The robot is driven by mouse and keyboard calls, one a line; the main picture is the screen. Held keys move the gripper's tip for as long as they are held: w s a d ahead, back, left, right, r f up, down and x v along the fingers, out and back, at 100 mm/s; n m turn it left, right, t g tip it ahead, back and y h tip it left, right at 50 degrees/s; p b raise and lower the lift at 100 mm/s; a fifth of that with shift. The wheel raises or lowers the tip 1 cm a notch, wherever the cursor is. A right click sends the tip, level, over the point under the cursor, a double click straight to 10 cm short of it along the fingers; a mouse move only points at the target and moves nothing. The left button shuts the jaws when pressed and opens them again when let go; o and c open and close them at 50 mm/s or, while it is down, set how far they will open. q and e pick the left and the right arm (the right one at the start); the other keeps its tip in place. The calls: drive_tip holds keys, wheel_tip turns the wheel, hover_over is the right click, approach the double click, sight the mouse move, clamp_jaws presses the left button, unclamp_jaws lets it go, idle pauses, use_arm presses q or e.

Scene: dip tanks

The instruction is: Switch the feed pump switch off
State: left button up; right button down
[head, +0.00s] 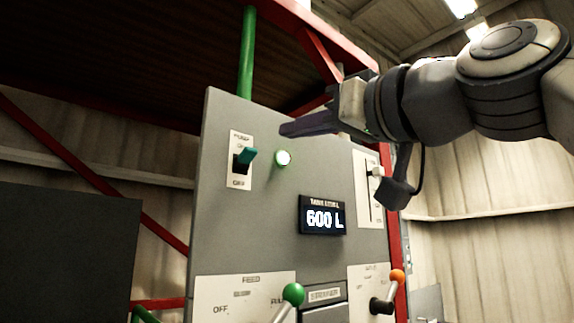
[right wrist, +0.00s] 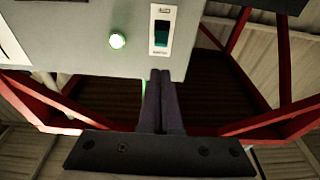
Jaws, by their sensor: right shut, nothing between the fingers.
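The pump switch (head: 246,159) is a teal lever on a white plate, marked PUMP above and OFF below, on the grey panel (head: 235,225). The lever appears tilted up, away from the OFF mark. It also shows in the right wrist view (right wrist: 161,36), where the panel appears upside down. A round indicator light (head: 283,158) beside the switch glows green. My right gripper (head: 283,130) is shut and empty. Its fingertips (right wrist: 160,74) are near the panel's top edge, above switch height, and appear apart from the lever. My left gripper is not in view.
A display (head: 322,217) reads 600 L. A slider (head: 376,171) is at the panel's right. Below are a green-knobbed feed lever (head: 292,294) and an orange-knobbed lever (head: 396,276). A green pipe (head: 247,55) rises behind the panel, near red frame beams (head: 318,45).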

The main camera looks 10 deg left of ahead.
sight(247, 156)
drive_tip(key=shift+p+x, duration=3.15)
drive_tip(key=shift+x, duration=1.85)
drive_tip(key=shift+f, duration=0.2)
